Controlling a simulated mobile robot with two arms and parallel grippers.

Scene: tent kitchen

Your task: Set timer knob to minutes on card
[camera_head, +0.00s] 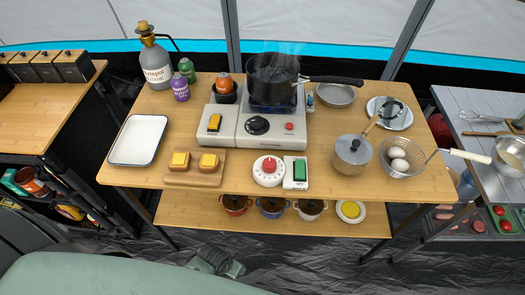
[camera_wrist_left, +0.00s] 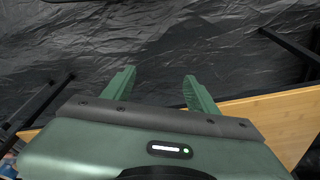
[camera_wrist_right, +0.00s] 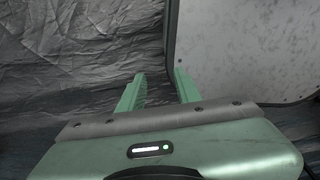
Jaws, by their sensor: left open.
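The timer is a round white dial with a red knob (camera_head: 269,166) at the front middle of the wooden table. Its marks are too small to read. My left gripper (camera_wrist_left: 158,82) is open and empty over the dark floor sheet, with a wooden edge at the lower right. In the head view a green-grey gripper part (camera_head: 216,262) shows low, in front of the table. My right gripper (camera_wrist_right: 158,75) is open and empty, and is outside the head view.
A two-part stove (camera_head: 262,128) with a steaming dark pot (camera_head: 272,78) stands behind the timer. A board with two toasts (camera_head: 194,168) is to the left. A lower shelf (camera_head: 190,213) holds small pots.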

